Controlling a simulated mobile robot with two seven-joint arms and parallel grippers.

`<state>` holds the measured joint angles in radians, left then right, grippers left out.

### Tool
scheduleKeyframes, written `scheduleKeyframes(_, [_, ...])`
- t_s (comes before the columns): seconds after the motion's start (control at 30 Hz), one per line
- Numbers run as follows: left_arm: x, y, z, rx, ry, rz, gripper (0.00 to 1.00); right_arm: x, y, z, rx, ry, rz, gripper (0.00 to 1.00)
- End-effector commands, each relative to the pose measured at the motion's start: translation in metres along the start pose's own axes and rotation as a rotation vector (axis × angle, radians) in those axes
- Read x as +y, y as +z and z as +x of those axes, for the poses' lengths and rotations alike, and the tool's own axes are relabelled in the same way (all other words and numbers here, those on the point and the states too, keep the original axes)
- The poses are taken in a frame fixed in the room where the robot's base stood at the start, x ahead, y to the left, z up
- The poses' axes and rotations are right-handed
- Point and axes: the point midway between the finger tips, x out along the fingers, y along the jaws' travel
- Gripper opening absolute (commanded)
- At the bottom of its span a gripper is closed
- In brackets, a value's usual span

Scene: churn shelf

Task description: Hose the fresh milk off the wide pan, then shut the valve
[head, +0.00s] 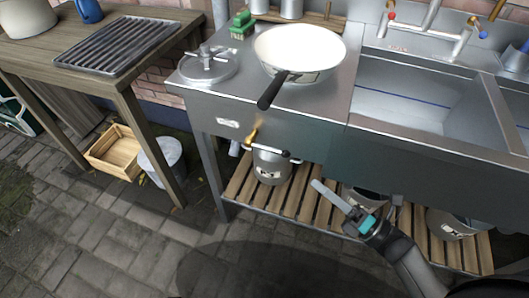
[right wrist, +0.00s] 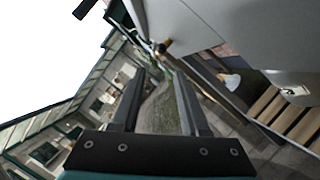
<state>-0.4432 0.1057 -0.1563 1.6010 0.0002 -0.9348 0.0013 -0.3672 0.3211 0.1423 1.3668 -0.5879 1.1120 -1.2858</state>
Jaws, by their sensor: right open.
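The wide pan (head: 300,47) sits on the steel counter, its black handle pointing toward the front edge. Its inside is white; I cannot tell milk from the pan's own surface. A brass valve (head: 251,136) is at the counter's front, below the pan; a brass fitting (right wrist: 164,46) also shows in the right wrist view. I cannot make out a hose for certain. My right gripper (head: 328,194) is in front of the lower shelf, right of and below the valve. It is open and empty, its two fingers apart in the right wrist view (right wrist: 158,90). My left gripper is out of view.
A round metal lid (head: 208,66) and a green-and-white box (head: 242,26) stand left of the pan. A sink (head: 410,95) with taps is at right. Metal churns (head: 270,170) stand on the slatted shelf (head: 240,185). A wooden table (head: 75,85) is at left. The paving in front is clear.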

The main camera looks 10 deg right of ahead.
Motion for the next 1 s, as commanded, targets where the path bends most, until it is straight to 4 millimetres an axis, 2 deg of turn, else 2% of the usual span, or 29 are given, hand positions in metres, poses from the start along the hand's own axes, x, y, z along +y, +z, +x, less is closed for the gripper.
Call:
scheduleKeyframes(0.4, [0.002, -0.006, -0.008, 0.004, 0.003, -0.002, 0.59, 0.0, 0.0, 0.087, -0.003, 0.003, 0.004, 0.45])
scheduleKeyframes(0.6, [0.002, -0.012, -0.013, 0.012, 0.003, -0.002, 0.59, 0.0, 0.001, 0.122, -0.004, 0.0, 0.005, 0.45])
scheduleKeyframes(0.8, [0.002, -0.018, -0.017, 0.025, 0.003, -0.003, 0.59, -0.001, 0.0, 0.139, -0.003, -0.002, 0.006, 0.45])
scheduleKeyframes(1.0, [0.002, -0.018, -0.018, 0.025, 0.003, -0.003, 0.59, -0.001, 0.0, 0.142, -0.003, -0.003, 0.007, 0.45])
